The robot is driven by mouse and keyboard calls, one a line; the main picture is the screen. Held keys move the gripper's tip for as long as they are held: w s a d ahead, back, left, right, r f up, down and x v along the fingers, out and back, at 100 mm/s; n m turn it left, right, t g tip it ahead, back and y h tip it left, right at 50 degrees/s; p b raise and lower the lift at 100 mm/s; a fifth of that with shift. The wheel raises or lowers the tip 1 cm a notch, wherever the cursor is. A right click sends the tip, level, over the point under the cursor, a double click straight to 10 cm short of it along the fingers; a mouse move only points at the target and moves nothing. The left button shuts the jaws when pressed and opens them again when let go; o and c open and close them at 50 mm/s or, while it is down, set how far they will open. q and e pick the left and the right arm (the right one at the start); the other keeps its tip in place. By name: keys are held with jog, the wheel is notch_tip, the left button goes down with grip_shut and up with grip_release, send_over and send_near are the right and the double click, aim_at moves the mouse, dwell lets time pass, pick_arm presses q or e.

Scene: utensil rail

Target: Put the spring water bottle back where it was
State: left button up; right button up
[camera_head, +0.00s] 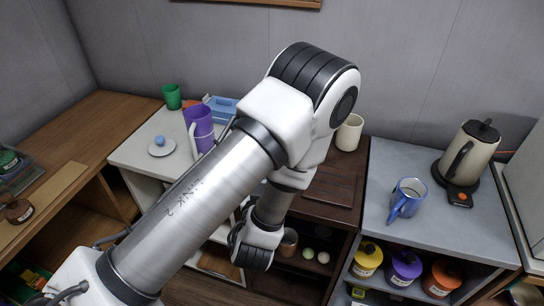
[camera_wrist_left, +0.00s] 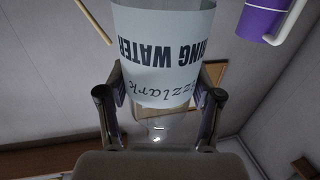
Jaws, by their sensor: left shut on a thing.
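The spring water bottle (camera_wrist_left: 165,55) fills the upper middle of the left wrist view, with a pale label whose dark lettering reads upside down. Its clear part shows below the label. My left gripper (camera_wrist_left: 160,100) has one finger on each side of it and is shut on it. In the head view my left arm crosses the middle, and neither the bottle nor the gripper's fingers can be made out there. My right gripper is in neither view.
A purple pitcher (camera_head: 201,128), green cup (camera_head: 172,96) and blue tray (camera_head: 222,108) stand on the white counter. A cream cup (camera_head: 349,132) is on the dark cabinet. A blue mug (camera_head: 407,198) and kettle (camera_head: 468,155) stand right, above several coloured canisters. The grey counter's middle is clear.

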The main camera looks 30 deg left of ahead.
pick_arm(q)
jog(key=w+a+f+b, duration=0.3)
jog(key=w+a+b, duration=0.3)
jog(key=w, duration=0.5)
jog(key=shift+w+a+f+b, duration=0.35)
jog(key=shift+a+f, duration=0.05)
jog(key=shift+a, duration=0.35)
jog(key=o, duration=1.6)
jog(key=shift+o, duration=0.2)
jog(key=shift+r, duration=0.1)
